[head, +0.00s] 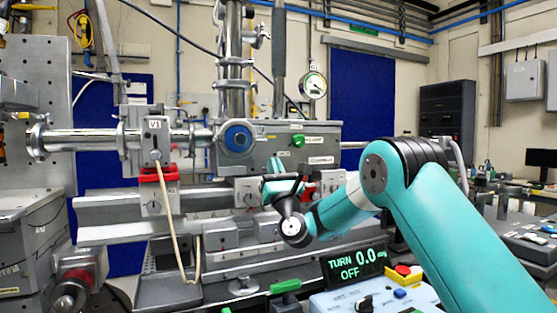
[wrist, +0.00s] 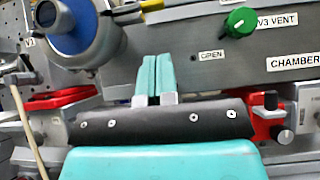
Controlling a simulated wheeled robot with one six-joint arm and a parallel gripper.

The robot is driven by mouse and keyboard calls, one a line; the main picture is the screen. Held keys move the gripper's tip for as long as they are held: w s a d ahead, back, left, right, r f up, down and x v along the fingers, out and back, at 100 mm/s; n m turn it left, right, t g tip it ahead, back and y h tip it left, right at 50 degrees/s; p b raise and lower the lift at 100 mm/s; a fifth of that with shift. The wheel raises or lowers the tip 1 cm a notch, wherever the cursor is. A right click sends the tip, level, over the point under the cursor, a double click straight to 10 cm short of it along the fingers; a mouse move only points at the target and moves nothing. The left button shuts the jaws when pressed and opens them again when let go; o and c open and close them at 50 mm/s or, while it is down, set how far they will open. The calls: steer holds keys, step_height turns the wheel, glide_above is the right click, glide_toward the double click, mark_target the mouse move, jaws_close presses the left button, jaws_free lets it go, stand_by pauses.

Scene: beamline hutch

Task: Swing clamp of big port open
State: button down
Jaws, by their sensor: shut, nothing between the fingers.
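The big port (head: 238,138) is a round blue face with a silver rim on the left front of the grey chamber (head: 325,154). It also shows at the upper left of the wrist view (wrist: 64,24), cut off by the top edge. I cannot clearly tell its clamp from the silver rim. My gripper (head: 276,164) is below and right of the port, in front of the chamber. In the wrist view its two teal fingers (wrist: 158,58) are together and empty, pointing at the chamber front left of the OPEN label (wrist: 211,54). They appear apart from the port.
A green V3 VENT knob (wrist: 239,21) sits right of the fingers on the chamber. Red parts (wrist: 262,118) flank the gripper below. A valve marked V1 (head: 155,133) and a hanging cream cable (head: 178,225) are left. A control box display (head: 356,265) reads TURN 0.0, OFF.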

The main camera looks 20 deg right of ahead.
steer(key=shift+w+r+p, duration=0.2)
steer(key=shift+r+p, duration=0.9)
steer(key=shift+r, duration=0.15)
steer(key=shift+w+r+p, duration=0.2)
steer(key=shift+r+p, duration=0.9)
steer(key=shift+r, duration=0.1)
